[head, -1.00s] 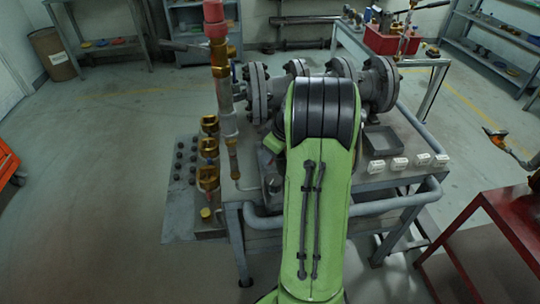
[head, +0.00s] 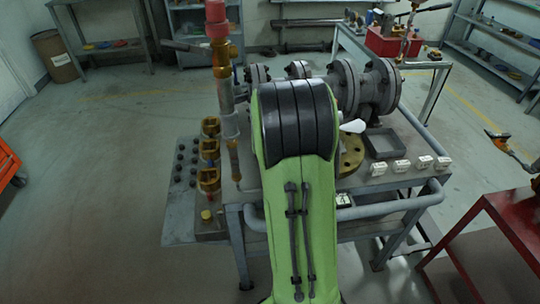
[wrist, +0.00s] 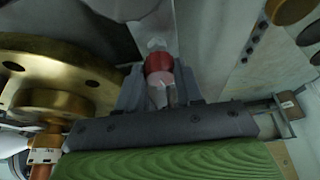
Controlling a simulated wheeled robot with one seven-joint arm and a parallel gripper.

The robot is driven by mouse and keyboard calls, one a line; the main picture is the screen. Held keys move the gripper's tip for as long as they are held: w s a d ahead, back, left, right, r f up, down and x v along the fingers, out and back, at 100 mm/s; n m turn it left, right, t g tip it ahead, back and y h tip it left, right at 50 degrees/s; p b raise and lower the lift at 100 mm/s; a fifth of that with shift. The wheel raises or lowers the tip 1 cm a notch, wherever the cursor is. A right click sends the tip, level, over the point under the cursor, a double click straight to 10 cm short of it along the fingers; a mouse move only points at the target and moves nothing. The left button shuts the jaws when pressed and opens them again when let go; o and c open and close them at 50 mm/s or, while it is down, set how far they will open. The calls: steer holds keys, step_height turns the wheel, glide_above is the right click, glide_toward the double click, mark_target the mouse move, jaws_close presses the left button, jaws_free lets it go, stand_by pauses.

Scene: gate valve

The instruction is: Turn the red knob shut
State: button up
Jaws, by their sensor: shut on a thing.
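In the wrist view the red knob (wrist: 158,63), a small red cylinder with a paler end, sits between the two grey fingers of my gripper (wrist: 161,84). The fingers are shut on it, one on each side. A pale metal strip or stem stands behind the knob. In the head view my green arm hides my gripper and the knob. The grey flanged pipework (head: 362,88) stands on the bench behind and to the right of the arm.
A large brass flange (wrist: 55,75) is close to the left of my gripper in the wrist view. An upright pipe with a red top (head: 216,28) stands left of my arm. A grey tray (head: 383,146) and several white blocks (head: 400,167) lie at right.

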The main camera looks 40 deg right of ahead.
steer(key=shift+m, duration=0.6)
steer(key=o, duration=1)
steer(key=shift+o, duration=0.2)
steer(key=shift+g, duration=0.3)
steer(key=p+v, duration=0.5)
steer(key=v, duration=1)
steer(key=shift+a+r, duration=0.25)
steer(key=shift+a, duration=0.1)
steer(key=shift+s, duration=0.1)
